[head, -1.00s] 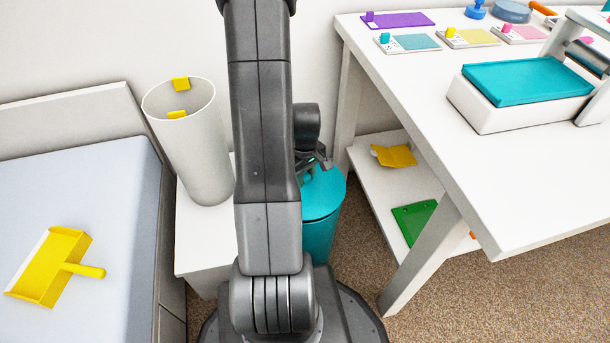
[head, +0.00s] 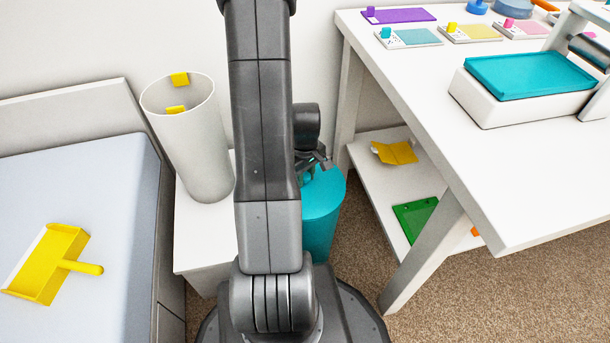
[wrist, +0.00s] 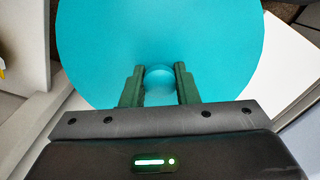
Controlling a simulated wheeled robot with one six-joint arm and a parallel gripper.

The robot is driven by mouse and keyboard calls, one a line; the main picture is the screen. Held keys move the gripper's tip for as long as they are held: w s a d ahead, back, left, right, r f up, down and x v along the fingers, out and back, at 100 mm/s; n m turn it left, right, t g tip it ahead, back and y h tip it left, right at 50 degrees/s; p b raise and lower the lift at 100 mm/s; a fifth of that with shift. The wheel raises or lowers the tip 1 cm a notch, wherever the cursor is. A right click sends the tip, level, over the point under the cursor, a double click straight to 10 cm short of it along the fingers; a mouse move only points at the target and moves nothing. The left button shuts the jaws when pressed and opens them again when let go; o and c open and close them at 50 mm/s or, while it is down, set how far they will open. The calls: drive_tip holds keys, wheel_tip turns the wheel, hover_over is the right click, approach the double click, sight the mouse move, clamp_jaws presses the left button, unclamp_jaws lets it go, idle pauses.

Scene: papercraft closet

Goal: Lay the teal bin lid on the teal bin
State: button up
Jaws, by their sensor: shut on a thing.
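The teal bin lid (wrist: 160,35) is a round flat disc that fills the top of the wrist view, with a round knob (wrist: 158,78) near its lower edge. My gripper (wrist: 159,85) is shut on that knob, one finger on each side. In the head view the lid (head: 325,187) lies over the top of the teal bin (head: 320,232), on the floor between the white stand and the desk. My gripper (head: 318,165) is just above it, partly behind my arm. My arm hides the left part of lid and bin, so I cannot tell whether the lid is fully seated.
A tall white basket (head: 190,145) stands on a low white stand (head: 205,235) to the left. The white desk (head: 480,150) and its low shelf (head: 375,170) are close on the right. A yellow dustpan (head: 48,265) lies on the pale bed at the left.

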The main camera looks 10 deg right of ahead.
drive_tip(key=shift+f+b, duration=0.35)
drive_tip(key=shift+f, duration=0.15)
drive_tip(key=o, duration=1.1)
drive_tip(key=shift+o, duration=0.2)
wheel_tip(320, 180, up, 14)
drive_tip(key=p, duration=0.5)
wheel_tip(320, 180, down, 14)
drive_tip(key=b, duration=0.5)
drive_tip(key=shift+r+p, duration=0.35)
drive_tip(key=shift+r, duration=0.05)
